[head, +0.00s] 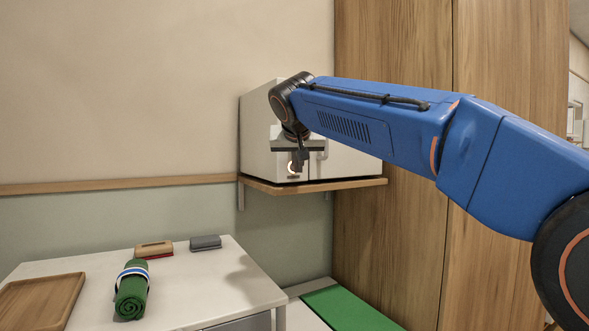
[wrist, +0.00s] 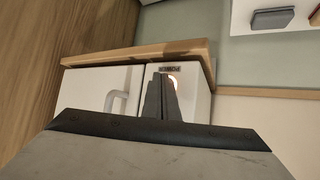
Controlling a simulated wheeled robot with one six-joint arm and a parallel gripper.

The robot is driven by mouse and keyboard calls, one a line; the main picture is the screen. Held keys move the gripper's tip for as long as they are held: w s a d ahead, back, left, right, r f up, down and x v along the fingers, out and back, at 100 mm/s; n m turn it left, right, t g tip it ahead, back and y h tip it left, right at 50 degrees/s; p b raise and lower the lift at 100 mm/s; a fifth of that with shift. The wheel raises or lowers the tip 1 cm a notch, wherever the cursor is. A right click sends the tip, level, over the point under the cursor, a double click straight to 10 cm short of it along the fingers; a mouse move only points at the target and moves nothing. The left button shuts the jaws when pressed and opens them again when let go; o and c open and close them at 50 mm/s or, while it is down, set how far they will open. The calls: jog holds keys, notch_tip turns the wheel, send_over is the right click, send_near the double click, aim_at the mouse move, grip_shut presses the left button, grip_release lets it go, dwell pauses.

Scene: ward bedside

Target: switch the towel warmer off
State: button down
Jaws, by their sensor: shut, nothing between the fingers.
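The towel warmer (head: 345,163) is a white box on a wooden wall shelf, and its front also shows in the wrist view (wrist: 88,88). A lit ring (head: 292,167) glows on its front near the lower edge, above a small dark label; in the wrist view the ring (wrist: 173,80) is partly hidden behind my fingers. My gripper (head: 298,168) is shut and empty, right in front of the ring. In the wrist view my gripper (wrist: 160,82) has its fingers together beside the ring. I cannot tell whether the fingertips touch the panel.
The wooden shelf (head: 310,186) juts out under the warmer. Below left, a white table (head: 205,285) holds a rolled green towel (head: 131,290), a wooden tray (head: 40,302), a red-and-tan brush-like block (head: 153,249) and a grey block (head: 205,243). A tall wooden panel (head: 400,240) stands on the right.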

dwell(0.4)
jog(key=shift+s+d, duration=0.3)
jog(key=shift+s, duration=0.1)
jog(key=shift+s+d, duration=0.55)
jog(key=shift+s, duration=0.3)
jog(key=shift+s+d, duration=0.55)
jog(key=shift+s, duration=0.25)
jog(key=shift+s+d, duration=0.55)
jog(key=shift+s, duration=0.3)
